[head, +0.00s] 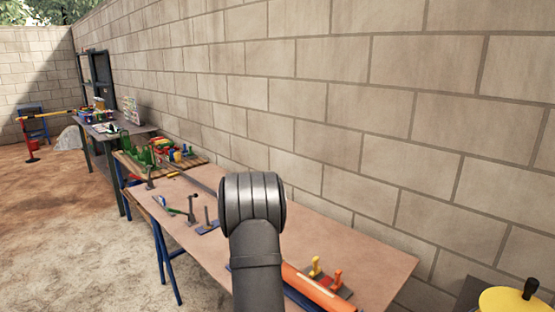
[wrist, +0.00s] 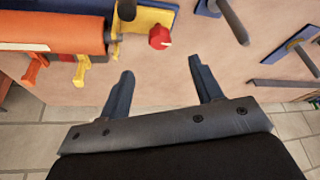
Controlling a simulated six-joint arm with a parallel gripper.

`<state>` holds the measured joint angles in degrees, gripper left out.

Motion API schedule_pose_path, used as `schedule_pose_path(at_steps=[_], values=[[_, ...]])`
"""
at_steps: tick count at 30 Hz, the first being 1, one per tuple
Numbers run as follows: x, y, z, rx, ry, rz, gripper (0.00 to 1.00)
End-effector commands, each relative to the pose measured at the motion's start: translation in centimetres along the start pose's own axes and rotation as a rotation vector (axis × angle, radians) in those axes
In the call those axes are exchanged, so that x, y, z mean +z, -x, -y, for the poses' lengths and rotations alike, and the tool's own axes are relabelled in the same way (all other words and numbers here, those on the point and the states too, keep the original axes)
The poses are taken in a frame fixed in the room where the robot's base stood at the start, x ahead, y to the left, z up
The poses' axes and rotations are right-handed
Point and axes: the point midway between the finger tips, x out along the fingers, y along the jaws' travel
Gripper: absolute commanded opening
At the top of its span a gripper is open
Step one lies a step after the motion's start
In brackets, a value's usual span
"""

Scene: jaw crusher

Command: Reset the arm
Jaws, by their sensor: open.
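My gripper (wrist: 160,68) shows in the wrist view with its two dark fingers spread apart. Nothing is between them. It is above the table (wrist: 240,75), near the table's edge, with the fingertips pointing toward the tools. In the head view my dark arm rises in front of the table (head: 375,258) and hides part of it; the gripper itself cannot be made out there.
An orange cylinder (wrist: 45,33) and a red knob (wrist: 159,37) lie beyond the left finger. Blue-based tools (wrist: 290,47) are at right. A block wall (head: 400,100) runs behind the table. Green bottles (head: 147,157) stand farther left.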

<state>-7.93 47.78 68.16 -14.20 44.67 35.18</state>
Motion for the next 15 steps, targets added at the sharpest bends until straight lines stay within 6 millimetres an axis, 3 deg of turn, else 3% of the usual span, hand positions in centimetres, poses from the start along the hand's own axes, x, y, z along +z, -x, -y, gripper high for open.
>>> schedule_pose_path(at_steps=[15], values=[[0.1,-9.6,-0.1,0.001,-0.001,0.002,0.59]])
